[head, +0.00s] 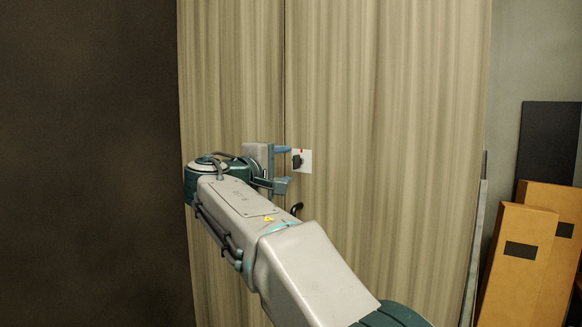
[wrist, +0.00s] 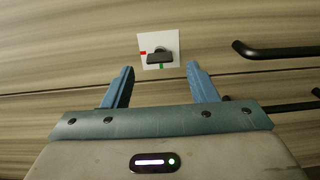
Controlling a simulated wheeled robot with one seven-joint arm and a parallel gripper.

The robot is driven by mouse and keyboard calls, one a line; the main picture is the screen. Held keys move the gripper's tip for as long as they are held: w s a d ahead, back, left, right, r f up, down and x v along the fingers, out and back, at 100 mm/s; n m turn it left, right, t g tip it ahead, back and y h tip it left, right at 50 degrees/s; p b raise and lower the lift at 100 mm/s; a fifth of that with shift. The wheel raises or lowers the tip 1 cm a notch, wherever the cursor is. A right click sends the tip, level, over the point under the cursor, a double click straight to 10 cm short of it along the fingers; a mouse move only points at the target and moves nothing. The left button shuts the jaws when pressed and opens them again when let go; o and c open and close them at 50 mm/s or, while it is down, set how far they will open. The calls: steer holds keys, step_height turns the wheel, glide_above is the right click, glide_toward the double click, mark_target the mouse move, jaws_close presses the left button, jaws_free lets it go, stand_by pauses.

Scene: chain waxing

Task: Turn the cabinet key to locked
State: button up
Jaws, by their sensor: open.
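The cabinet key (wrist: 159,57) is a dark bar on a round lock, set on a white square plate (wrist: 173,42). In the wrist view a red mark (wrist: 143,53) is at the plate's left edge and a green mark (wrist: 161,66) at its lower edge. The key's bar lies sideways there, in line with the red mark's side. In the head view the key (head: 297,161) stands roughly upright below the red mark. My gripper (wrist: 161,70) is open and empty. Its blue fingers are apart in front of the plate, either side of the key and not visibly touching it.
The wood-grained cabinet doors (head: 380,120) meet at a seam just left of the plate. Dark bar handles (wrist: 275,52) stick out near the key; one shows below my gripper in the head view (head: 296,209). Orange-brown boxes (head: 515,260) stand at the right.

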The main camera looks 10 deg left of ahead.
steer(key=v, duration=0.9)
steer(key=shift+s+b, duration=0.3)
steer(key=s+d+f+m+g+y+p, duration=0.15)
steer(key=d+f+g+p, duration=0.35)
steer(key=d, duration=0.6)
steer(key=d+f+m+g+p, duration=0.1)
steer(key=d+f+m+g, duration=0.15)
steer(key=d+f, duration=0.65)
steer(key=s+d+f+m+g+y+p, duration=0.3)
steer(key=s+d+f+m, duration=0.1)
steer(key=s, duration=0.6)
steer(key=s+d+f+m+g+y+p, duration=0.3)
steer(key=s+d+f, duration=0.4)
steer(key=s, duration=0.4)
steer(key=shift+s+d+m+p, duration=0.35)
steer(key=shift+d+m+p, duration=0.45)
steer(key=shift+m, duration=0.4)
